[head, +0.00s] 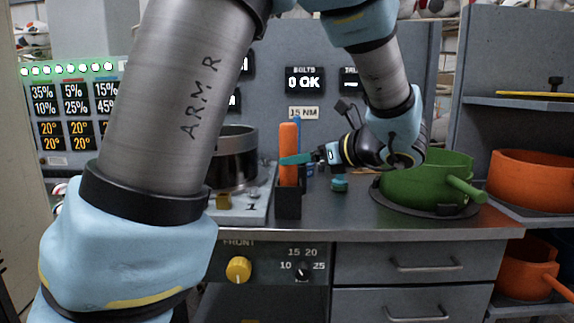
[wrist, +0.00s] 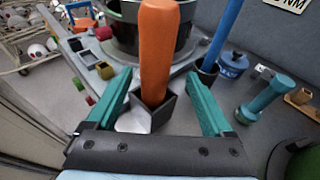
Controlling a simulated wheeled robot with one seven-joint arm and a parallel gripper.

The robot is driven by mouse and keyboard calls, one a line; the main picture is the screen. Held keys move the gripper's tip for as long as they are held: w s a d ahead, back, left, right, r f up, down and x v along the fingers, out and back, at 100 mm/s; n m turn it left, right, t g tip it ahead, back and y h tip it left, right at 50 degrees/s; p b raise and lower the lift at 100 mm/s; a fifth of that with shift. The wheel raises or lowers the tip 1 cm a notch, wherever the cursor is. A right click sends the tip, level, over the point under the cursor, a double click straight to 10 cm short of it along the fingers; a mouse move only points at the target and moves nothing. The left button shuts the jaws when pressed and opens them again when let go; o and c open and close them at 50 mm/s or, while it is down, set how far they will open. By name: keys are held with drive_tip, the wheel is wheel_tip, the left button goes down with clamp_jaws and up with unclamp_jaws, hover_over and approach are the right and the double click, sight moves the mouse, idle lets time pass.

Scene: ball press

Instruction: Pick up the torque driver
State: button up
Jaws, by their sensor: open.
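The torque driver, seen as a thick upright orange handle (head: 289,139), stands in a square black holder (head: 288,203) on the steel bench. In the wrist view the orange handle (wrist: 157,50) rises between the two teal fingers of my gripper (wrist: 159,76), with a gap on either side. The holder (wrist: 150,110) shows below it, and the tool's lower part is hidden inside. In the head view my gripper (head: 297,158) reaches in from the right, level with the handle. The gripper is open and holds nothing.
A blue rod (wrist: 225,32) stands just right of the handle. A dark cylindrical pot (head: 235,155) stands behind left. A green pan (head: 425,183) is farther right, with orange pans (head: 535,178) on shelves beyond.

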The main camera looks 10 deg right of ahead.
drive_tip(key=x, duration=0.6)
drive_tip(key=shift+s+a, duration=0.25)
drive_tip(key=shift+a, duration=0.1)
drive_tip(key=shift+w+a+f+p, duration=0.25)
drive_tip(key=shift+w+f+p, duration=0.05)
drive_tip(key=shift+w, duration=0.2)
drive_tip(key=shift+c, duration=0.3)
clamp_jaws()
